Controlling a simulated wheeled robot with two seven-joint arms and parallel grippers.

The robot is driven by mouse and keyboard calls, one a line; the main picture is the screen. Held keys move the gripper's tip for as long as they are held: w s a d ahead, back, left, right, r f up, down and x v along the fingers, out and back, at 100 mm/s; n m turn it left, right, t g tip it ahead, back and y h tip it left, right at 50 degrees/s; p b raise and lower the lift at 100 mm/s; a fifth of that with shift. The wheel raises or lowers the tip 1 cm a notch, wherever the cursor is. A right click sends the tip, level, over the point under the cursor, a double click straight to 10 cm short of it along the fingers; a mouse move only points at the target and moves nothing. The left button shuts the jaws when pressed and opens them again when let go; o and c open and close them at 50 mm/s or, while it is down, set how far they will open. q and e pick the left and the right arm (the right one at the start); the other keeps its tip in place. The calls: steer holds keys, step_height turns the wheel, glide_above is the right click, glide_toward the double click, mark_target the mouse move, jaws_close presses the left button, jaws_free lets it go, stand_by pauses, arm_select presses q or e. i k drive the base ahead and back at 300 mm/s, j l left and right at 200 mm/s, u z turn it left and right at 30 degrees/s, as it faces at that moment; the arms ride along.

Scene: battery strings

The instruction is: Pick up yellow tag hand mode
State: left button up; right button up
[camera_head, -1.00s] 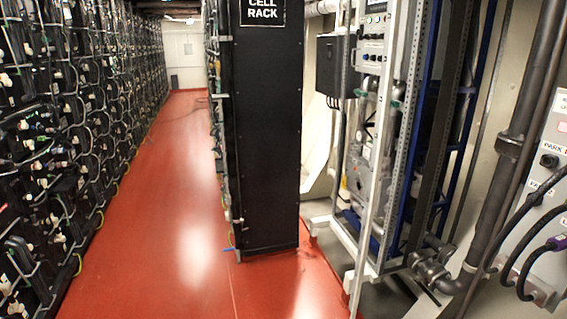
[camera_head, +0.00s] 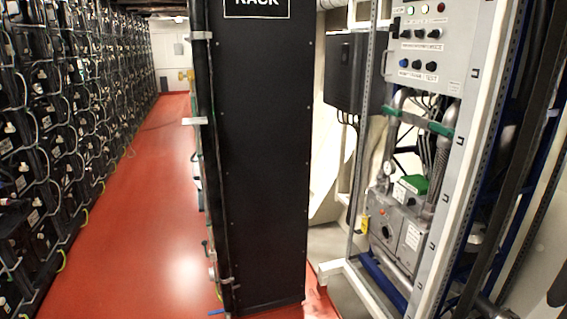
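A small yellow tag (camera_head: 364,226) shows low on the left side of the pump and valve unit, beside the upright of the metal frame. Any writing on it is too small to read. The grey control box (camera_head: 385,232) with a round black knob is just right of it. Neither of my grippers is in view.
A tall black cell rack (camera_head: 262,150) stands in the middle. A red-floored aisle (camera_head: 160,200) runs clear on its left, beside a wall of battery cells (camera_head: 60,130). The frame's white foot (camera_head: 345,270) juts out at floor level. A control panel (camera_head: 420,45) is above right.

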mark_target(364, 226)
steer(key=i, duration=1.75)
steer(key=i+z, duration=0.2)
steer(key=i, duration=0.2)
steer(key=i+j+z, duration=0.15)
steer(key=i, duration=0.25)
